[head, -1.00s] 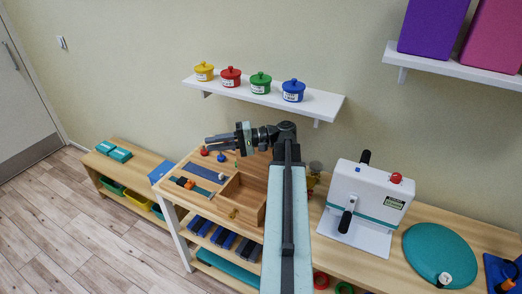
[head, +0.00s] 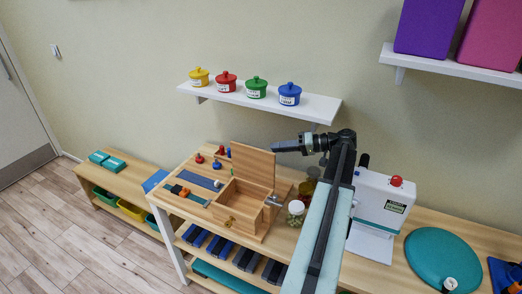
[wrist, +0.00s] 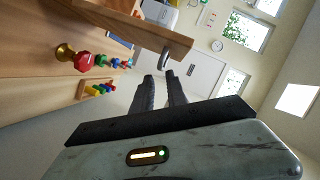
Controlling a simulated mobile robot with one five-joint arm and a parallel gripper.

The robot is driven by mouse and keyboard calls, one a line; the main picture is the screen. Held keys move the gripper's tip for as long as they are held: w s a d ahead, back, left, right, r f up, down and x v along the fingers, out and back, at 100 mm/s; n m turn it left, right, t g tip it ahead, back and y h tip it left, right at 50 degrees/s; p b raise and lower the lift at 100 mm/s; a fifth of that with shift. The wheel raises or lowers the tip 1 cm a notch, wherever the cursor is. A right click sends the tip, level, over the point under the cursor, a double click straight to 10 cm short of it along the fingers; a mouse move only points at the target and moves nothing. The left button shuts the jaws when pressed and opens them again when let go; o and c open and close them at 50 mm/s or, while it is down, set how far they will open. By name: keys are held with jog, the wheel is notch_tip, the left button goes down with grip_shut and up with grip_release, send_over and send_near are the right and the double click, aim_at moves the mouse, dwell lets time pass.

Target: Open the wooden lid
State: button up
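A wooden box (head: 238,222) stands on the wooden bench, its inside exposed. Its wooden lid (head: 252,164) stands upright along the back edge. A small brass-coloured catch (head: 229,222) shows on the front. My gripper (head: 275,147) is at the lid's top right corner in the head view; I cannot tell whether it touches. In the wrist view, the two dark fingers (wrist: 160,76) are a little apart with nothing between them. A wooden panel (wrist: 150,27) close above them looks like the lid.
A lidded jar (head: 296,210) stands right of the box. A white device (head: 378,208) with a red knob stands farther right. Small coloured pegs (head: 217,165) and a blue strip (head: 200,179) lie left. A wall shelf (head: 262,101) holding coloured pots is above my gripper.

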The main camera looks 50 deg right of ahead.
aim_at(255, 162)
jog(key=b+x, duration=0.1)
jog(key=x, duration=0.6)
jog(key=shift+w+a, duration=0.2)
jog(key=shift+w, duration=0.1)
grip_shut()
jog(key=shift+s+f, duration=0.1)
dwell(0.8)
